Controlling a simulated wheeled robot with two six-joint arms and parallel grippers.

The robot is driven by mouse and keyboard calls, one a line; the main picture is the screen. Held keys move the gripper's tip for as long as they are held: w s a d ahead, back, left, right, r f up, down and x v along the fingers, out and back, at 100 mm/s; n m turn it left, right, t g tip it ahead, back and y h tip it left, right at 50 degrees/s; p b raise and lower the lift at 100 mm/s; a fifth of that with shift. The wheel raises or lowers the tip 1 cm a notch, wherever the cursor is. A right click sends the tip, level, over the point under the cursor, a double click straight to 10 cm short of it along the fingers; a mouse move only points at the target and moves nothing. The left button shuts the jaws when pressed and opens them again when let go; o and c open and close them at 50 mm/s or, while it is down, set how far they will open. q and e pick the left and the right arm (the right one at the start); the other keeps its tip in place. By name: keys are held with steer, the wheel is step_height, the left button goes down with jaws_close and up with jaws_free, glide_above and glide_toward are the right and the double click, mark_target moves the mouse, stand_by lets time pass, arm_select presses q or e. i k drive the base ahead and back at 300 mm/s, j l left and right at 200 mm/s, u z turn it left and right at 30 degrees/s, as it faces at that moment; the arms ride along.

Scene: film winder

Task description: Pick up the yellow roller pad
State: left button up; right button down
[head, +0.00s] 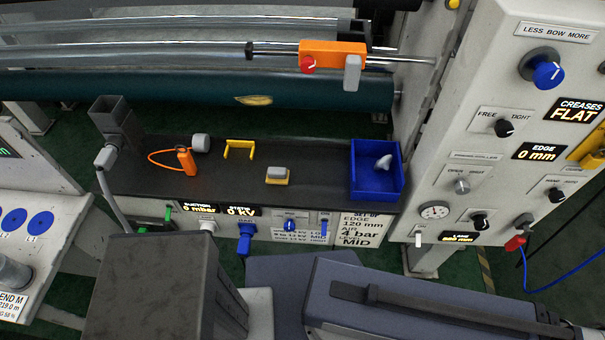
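A small block with a yellow base and a grey top (277,176) lies on the dark shelf (225,180), right of its middle. It looks like the yellow roller pad. It stands clear of the things around it, and nothing covers it. A yellow U-shaped bracket (240,149) lies behind it to the left. Neither of my grippers shows in the head view.
A blue bin (376,183) holding a pale object stands at the shelf's right end. An orange looped tool (186,161) and a grey cylinder (200,143) lie left. A dark green roller (200,93) runs behind. A control panel (480,140) rises at right.

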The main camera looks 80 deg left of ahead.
mark_target(278, 176)
steer(key=u, duration=3.2)
